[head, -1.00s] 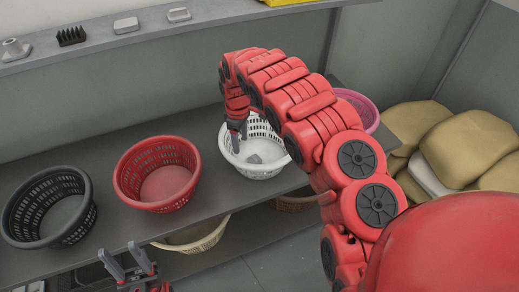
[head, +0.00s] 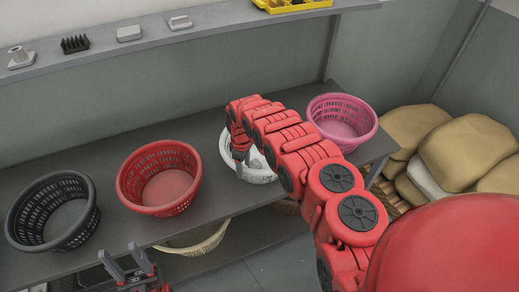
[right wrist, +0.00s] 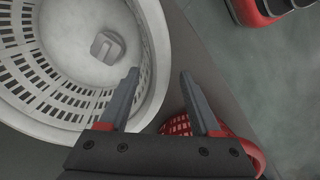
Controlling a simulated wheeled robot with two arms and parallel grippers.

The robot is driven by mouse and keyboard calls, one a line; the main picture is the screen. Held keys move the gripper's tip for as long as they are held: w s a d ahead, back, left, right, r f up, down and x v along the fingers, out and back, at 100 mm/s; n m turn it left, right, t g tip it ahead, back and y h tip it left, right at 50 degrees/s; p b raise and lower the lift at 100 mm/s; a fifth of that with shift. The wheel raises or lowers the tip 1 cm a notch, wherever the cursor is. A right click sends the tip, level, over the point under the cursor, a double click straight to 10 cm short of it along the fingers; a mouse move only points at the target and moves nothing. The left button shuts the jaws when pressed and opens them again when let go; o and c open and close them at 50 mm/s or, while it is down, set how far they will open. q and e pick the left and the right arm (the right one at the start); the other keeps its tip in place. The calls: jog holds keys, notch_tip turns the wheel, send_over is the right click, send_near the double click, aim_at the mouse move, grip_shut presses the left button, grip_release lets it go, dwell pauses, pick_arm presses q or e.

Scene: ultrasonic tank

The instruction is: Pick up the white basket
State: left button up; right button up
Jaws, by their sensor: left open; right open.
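The white basket (head: 262,179) stands on the grey shelf, partly hidden behind my right arm. It fills the left of the right wrist view (right wrist: 60,100), with a small grey part (right wrist: 108,47) inside. My right gripper (head: 240,158) is open at the basket's edge. In the right wrist view its fingers (right wrist: 160,78) lie on either side of the rim, one over the inside and one outside. I cannot tell whether they touch it. My left gripper (head: 126,268) is open and empty, low in front of the shelf, away from the white basket.
A red basket (head: 160,178) and a black basket (head: 52,211) stand to the left, a pink basket (head: 342,120) to the right. A cream basket (head: 195,241) sits on the lower shelf. A ledge (head: 150,42) with small parts runs above. Tan sacks (head: 468,150) lie at right.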

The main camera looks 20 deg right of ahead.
jog(key=shift+f, duration=0.2)
grip_shut()
dwell(1.3)
